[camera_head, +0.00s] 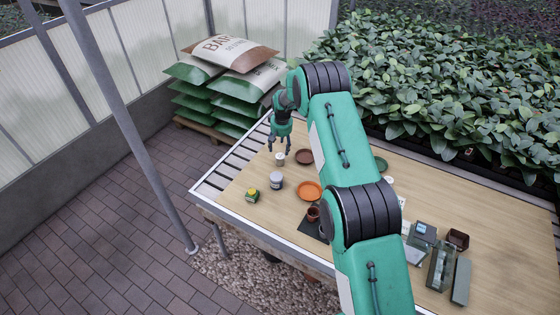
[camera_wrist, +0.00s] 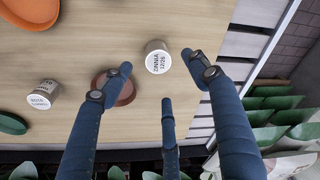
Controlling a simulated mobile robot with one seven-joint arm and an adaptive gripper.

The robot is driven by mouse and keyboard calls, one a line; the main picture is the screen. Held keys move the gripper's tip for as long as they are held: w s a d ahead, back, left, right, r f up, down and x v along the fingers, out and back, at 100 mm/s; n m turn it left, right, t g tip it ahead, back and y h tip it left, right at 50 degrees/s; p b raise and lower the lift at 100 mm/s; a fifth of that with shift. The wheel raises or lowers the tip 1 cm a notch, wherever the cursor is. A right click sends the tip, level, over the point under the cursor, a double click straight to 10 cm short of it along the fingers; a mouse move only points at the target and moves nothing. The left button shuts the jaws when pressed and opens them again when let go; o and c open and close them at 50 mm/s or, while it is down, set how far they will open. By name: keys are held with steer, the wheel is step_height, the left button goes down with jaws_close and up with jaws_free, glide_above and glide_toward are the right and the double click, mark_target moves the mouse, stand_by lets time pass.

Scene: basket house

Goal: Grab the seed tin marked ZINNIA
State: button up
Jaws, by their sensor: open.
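The tin marked ZINNIA (camera_wrist: 158,57) is a small white and grey cylinder on the wooden table. In the wrist view its label is readable, and it sits between the spread fingertips. It also shows in the head view (camera_head: 280,159), just below my gripper (camera_head: 279,146). My gripper, with several dark blue fingers, is open and empty in the wrist view (camera_wrist: 160,80). No finger clearly touches the tin.
A brown saucer (camera_head: 304,157) lies close to the ZINNIA tin, partly behind a finger in the wrist view. An orange saucer (camera_head: 308,191), a grey tub (camera_head: 276,180) and a green-yellow item (camera_head: 252,195) stand nearer. Stacked sacks (camera_head: 228,53) and leafy plants (camera_head: 430,80) lie beyond the table.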

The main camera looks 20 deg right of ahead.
mark_target(280, 156)
steer(key=shift+w+f, duration=0.2)
steer(key=shift+f, duration=1.05)
steer(key=shift+w+f, duration=0.2)
steer(key=shift+f, duration=1)
steer(key=shift+f, duration=0.1)
steer(key=shift+w+d+f, duration=0.1)
steer(key=shift+d+f, duration=0.05)
steer(key=shift+f, duration=0.55)
steer(key=shift+d+f, duration=0.1)
steer(key=shift+f, duration=0.6)
steer(key=shift+w+f, duration=0.2)
steer(key=shift+f, duration=0.85)
steer(key=shift+c, duration=0.5)
steer(key=c, duration=1.1)
